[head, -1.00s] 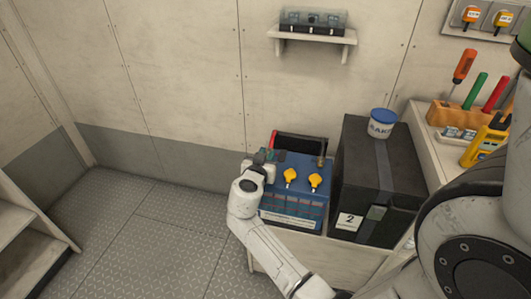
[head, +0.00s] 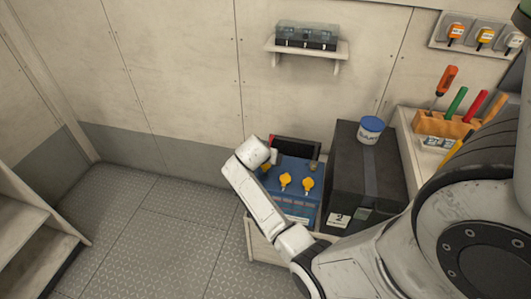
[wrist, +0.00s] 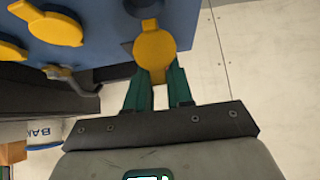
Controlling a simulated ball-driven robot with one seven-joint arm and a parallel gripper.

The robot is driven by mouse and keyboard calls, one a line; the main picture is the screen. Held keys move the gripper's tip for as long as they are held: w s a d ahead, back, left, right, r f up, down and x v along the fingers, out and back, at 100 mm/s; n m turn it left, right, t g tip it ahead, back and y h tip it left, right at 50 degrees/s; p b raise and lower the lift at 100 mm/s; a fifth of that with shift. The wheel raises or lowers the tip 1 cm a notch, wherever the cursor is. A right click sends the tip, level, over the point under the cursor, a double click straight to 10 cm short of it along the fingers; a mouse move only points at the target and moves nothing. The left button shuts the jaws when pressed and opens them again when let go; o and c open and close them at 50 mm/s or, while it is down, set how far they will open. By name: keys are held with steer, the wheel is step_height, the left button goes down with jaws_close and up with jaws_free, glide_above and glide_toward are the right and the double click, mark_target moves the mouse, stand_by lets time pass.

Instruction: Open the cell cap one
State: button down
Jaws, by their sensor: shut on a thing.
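The blue battery (head: 290,207) has yellow cell caps on its top, with two in plain sight in the head view, a middle cap (head: 285,181) and a right cap (head: 308,184). The cap at the left end (wrist: 155,48) shows in the wrist view, its narrow tab pointing toward me. My gripper (wrist: 157,82) has its green fingers shut on that tab. I cannot tell whether this cap is raised. In the head view my white wrist hides the fingers and most of this cap.
A black box marked 2 (head: 358,190) stands close to the battery's right, with a blue-lidded tub (head: 370,130) on it. A dark red-edged panel (head: 296,149) is behind. A wall shelf (head: 306,50) hangs above. The floor (head: 150,225) to the left is clear.

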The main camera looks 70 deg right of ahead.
steer(key=shift+s+f+y+p, duration=0.1)
steer(key=shift+f+y+p, duration=0.3)
steer(key=shift+y, duration=0.1)
steer(key=shift+f, duration=0.1)
stand_by(0.5)
steer(key=c, duration=1.1)
jaws_free()
steer(key=shift+d+r, duration=0.15)
steer(key=shift+r, duration=0.05)
steer(key=shift+r, duration=0.1)
steer(key=shift+r, duration=0.25)
steer(key=v, duration=1)
steer(key=shift+p, duration=0.4)
